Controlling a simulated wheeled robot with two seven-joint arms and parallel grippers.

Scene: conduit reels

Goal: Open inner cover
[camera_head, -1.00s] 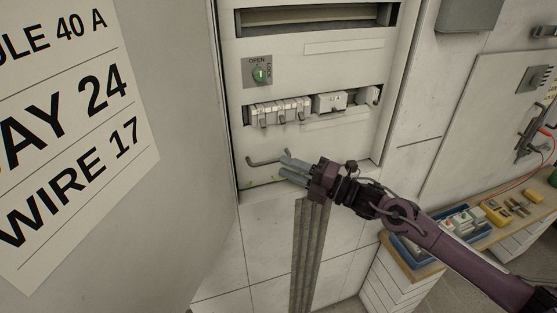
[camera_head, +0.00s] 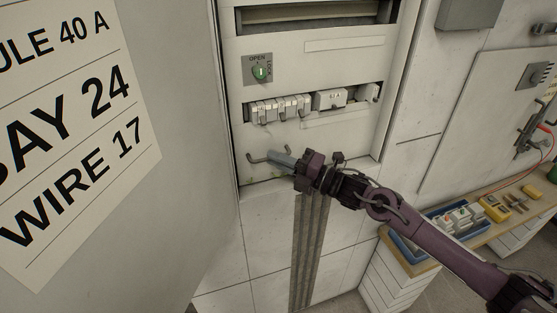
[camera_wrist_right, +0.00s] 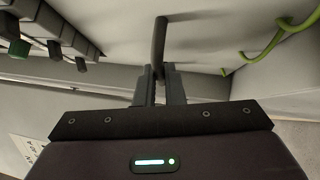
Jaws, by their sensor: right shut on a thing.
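The inner cover (camera_head: 330,140) is a pale panel in the wall cabinet, with a row of breakers in its slot. It looks closed in the head view. A bent grey handle (camera_head: 257,157) sits at its lower left; it also shows in the right wrist view (camera_wrist_right: 160,38). My right gripper (camera_head: 276,158) is shut on this handle, with one finger on each side in the right wrist view (camera_wrist_right: 162,80). The green rotary latch (camera_head: 261,73) by the OPEN and LOCK marks is at the upper left of the cover. My left gripper is not in view.
The large open outer door (camera_head: 185,200) with a printed label fills the left side. A grey cable duct (camera_head: 308,250) runs down below the cabinet. A bench (camera_head: 500,230) with a blue bin stands right. A green cable loop (camera_wrist_right: 262,52) shows in the right wrist view.

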